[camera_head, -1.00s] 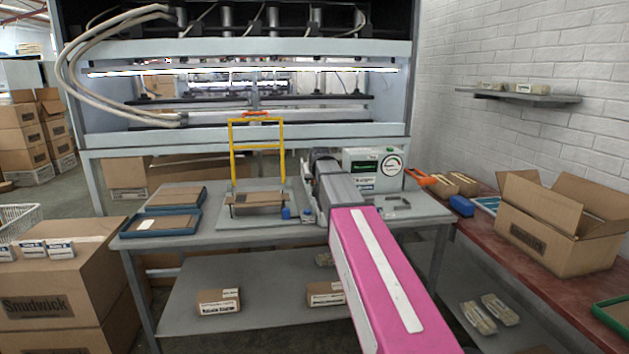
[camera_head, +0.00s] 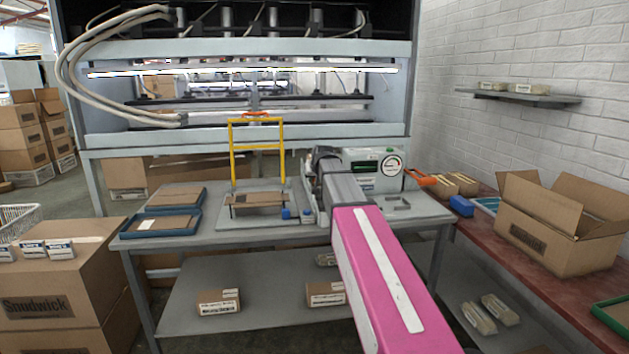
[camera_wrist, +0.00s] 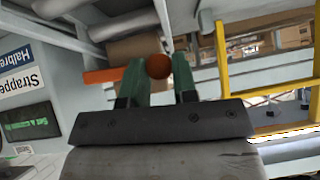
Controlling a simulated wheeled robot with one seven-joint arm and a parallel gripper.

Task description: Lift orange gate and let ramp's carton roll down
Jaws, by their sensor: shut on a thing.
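My gripper's two green fingers (camera_wrist: 158,78) are shut on a round orange-brown knob (camera_wrist: 158,66) in the wrist view. An orange bar (camera_wrist: 102,76) shows to the left of the fingers; whether it joins the knob is hidden. In the head view my wrist covers the fingertips. An orange piece, perhaps the gate (camera_head: 420,178), stands right of the white machine. Several small cartons (camera_head: 462,184) lie just behind it to the right; I cannot tell which is the ramp's carton. No slope is clear.
A yellow frame (camera_head: 231,150) with an orange top stands on the table, left of my arm; it also shows in the wrist view (camera_wrist: 222,60). The white machine (camera_head: 365,160) is close beside my wrist. An open box (camera_head: 560,245) stands on the red bench at right.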

